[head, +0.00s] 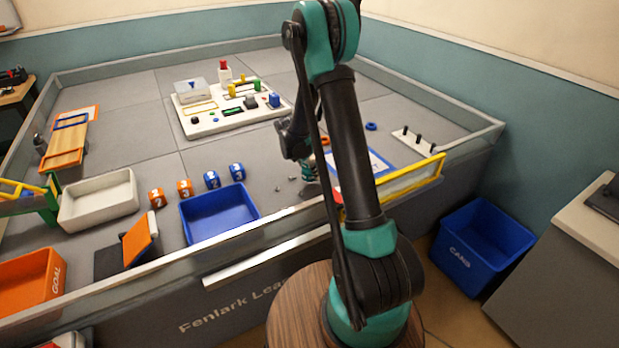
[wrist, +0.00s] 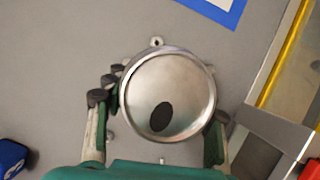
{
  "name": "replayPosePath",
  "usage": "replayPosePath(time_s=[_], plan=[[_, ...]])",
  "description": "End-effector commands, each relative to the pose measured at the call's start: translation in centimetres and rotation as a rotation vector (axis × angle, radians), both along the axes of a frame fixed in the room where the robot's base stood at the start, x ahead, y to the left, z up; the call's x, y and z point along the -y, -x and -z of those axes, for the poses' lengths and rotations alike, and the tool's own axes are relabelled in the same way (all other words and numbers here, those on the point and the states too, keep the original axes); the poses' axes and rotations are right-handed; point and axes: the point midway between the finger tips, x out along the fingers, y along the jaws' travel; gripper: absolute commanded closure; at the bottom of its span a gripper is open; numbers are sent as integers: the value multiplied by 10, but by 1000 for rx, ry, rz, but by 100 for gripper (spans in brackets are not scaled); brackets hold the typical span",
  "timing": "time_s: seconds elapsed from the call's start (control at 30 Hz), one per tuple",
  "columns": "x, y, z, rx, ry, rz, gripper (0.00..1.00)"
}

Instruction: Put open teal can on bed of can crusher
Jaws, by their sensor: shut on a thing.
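The open teal can shows its round silver lid with a dark mouth hole (wrist: 178,92) in the wrist view, upright between the two fingers of my gripper (wrist: 160,108). My gripper is shut on it from both sides. In the head view the can (head: 308,171) is a small, partly hidden teal shape below my gripper, left of my arm. A yellow-edged metal fixture (head: 408,180) at the front wall may be the can crusher; my arm hides part of it. Its grey metal part (wrist: 268,138) lies right of the can in the wrist view. I cannot make out its bed.
A blue tray (head: 220,213) and several numbered cubes (head: 185,188) stand left of my gripper. A blue-edged mat (head: 372,163) lies behind the fixture. A peg board (head: 416,141) stands farther right. A blue CANS bin (head: 480,245) is on the floor outside the wall.

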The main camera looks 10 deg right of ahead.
Motion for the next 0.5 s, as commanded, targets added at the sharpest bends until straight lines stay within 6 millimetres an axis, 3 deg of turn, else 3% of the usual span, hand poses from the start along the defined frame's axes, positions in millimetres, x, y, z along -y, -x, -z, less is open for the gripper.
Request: replayPosePath(time_s=[0.3,0.5], plan=[[0,0,35,0,0,0,59],[0,0,37,0,0,0,59]])
